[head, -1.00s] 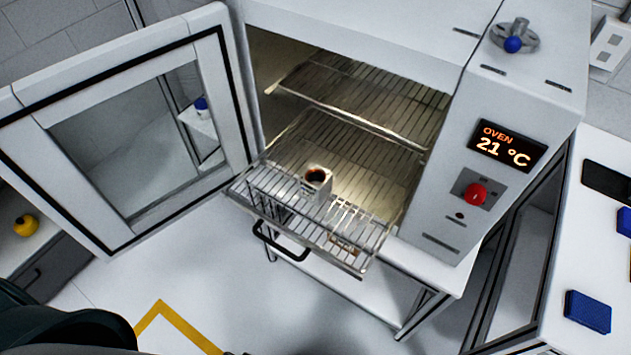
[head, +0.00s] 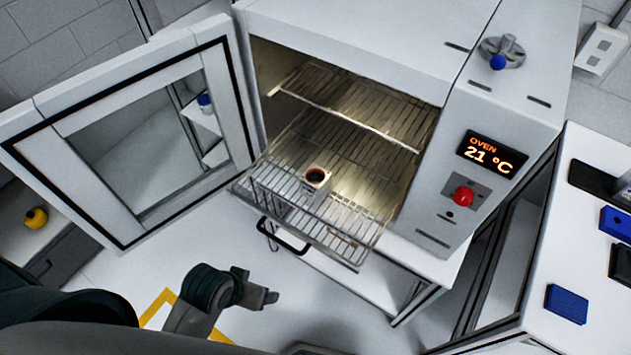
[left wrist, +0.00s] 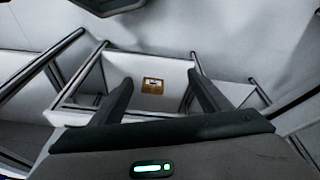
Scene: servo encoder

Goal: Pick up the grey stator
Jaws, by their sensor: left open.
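The grey stator (head: 316,178) is a small light-grey block with a dark round bore, edged in copper-brown. It stands on the pulled-out wire rack of the oven. My left gripper (head: 272,297) is in the lower middle of the head view, below and to the left of the rack, apart from the stator. In the left wrist view its two fingers (left wrist: 160,82) are spread, with nothing between them. The stator cannot be made out in that view. My right gripper does not show.
The oven (head: 340,30) has its door (head: 235,120) swung open to the left. The wire rack (head: 345,225) has a black handle (head: 283,238) at its front. A bench (head: 590,250) with a blue block (head: 567,304) stands at right. A brown label (left wrist: 152,86) shows beyond my left fingers.

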